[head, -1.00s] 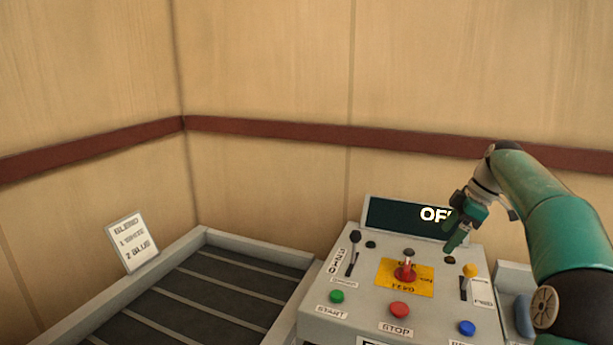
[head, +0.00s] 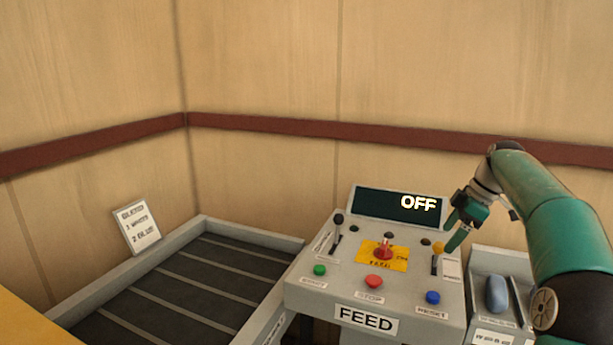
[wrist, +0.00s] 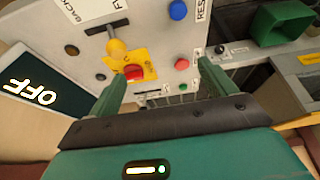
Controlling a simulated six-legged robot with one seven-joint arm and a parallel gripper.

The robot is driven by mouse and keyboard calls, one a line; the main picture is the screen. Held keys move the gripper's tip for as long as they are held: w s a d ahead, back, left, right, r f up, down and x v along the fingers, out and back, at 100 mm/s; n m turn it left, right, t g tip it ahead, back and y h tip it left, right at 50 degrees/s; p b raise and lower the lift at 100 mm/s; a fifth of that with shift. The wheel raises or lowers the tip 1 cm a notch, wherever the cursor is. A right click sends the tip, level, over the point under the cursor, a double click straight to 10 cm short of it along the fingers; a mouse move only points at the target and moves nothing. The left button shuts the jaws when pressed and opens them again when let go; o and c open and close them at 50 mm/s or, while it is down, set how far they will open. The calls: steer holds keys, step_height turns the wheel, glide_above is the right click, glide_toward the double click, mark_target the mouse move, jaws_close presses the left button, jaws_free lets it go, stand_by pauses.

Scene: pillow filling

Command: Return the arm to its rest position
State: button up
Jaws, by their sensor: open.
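My gripper (head: 455,228) hangs beside the right end of the control panel's display in the head view, and my green arm reaches in from the right edge. In the wrist view the two green fingers of my gripper (wrist: 160,82) are apart with nothing held between them. The grey control panel (head: 300,295) shows below and beyond the fingers. Its dark display (head: 380,206) reads OFF. A yellow-knobbed lever (head: 438,248) is close to the fingertips in the head view; whether they touch it I cannot tell.
The panel carries a red switch (head: 383,252) on a yellow plate, plus green, red and blue buttons. A dark slatted conveyor (head: 190,290) lies left, with a sign card (head: 137,226) behind. A grey tray (head: 480,262) stands right of the panel. Wooden walls close the back.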

steer(key=s+a+r+m+t+h, duration=0.1)
steer(key=s+a+r+m+h, duration=0.15)
steer(key=s+a, duration=0.55)
steer(key=s+a+r+m+h, duration=0.1)
steer(key=s+a+m, duration=0.3)
steer(key=s+a, duration=0.3)
steer(key=s+a+f+m+t, duration=0.1)
steer(key=s+f, duration=0.4)
steer(key=s, duration=0.5)
steer(key=s+a+f+m+t, duration=0.1)
steer(key=s+a+f+m, duration=0.2)
steer(key=s, duration=0.6)
step_height(320, 180, down, 2)
steer(key=m, duration=0.3)
steer(key=shift+s+t+h, duration=0.35)
steer(key=shift+s+t, duration=0.05)
steer(key=shift+f, duration=0.1)
steer(key=c, duration=1)
steer(key=shift+a, duration=0.1)
steer(key=shift+c, duration=0.2)
